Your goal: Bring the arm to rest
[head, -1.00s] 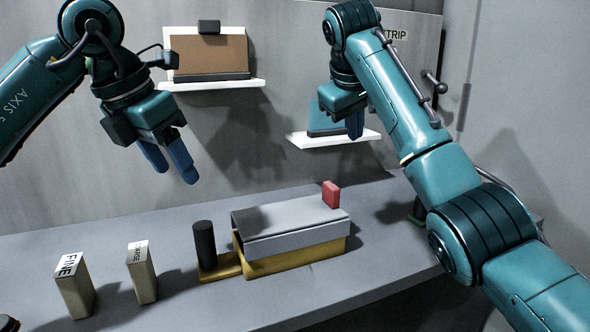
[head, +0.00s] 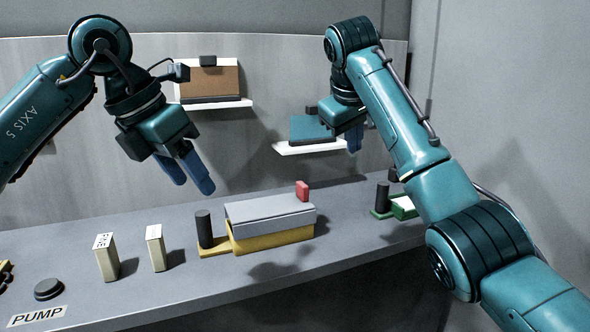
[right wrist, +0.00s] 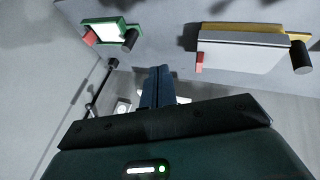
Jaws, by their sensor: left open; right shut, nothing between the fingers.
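My left gripper (head: 190,172) hangs open and empty in the head view, in front of the wall and above the counter. My right gripper (head: 354,138) points down beside the lower right shelf in the head view. Its fingers also show in the right wrist view (right wrist: 158,88), shut together with nothing between them. Both arms are raised clear of the counter (head: 200,285).
A yellow box with a grey lid (head: 270,217) and a red block (head: 302,190) stands mid-counter. Two pale blocks (head: 106,258) (head: 156,248) stand left of it. A green-framed item (head: 404,207) is partly behind my right arm. Shelves hold a brown board (head: 210,83) and teal item (head: 308,128).

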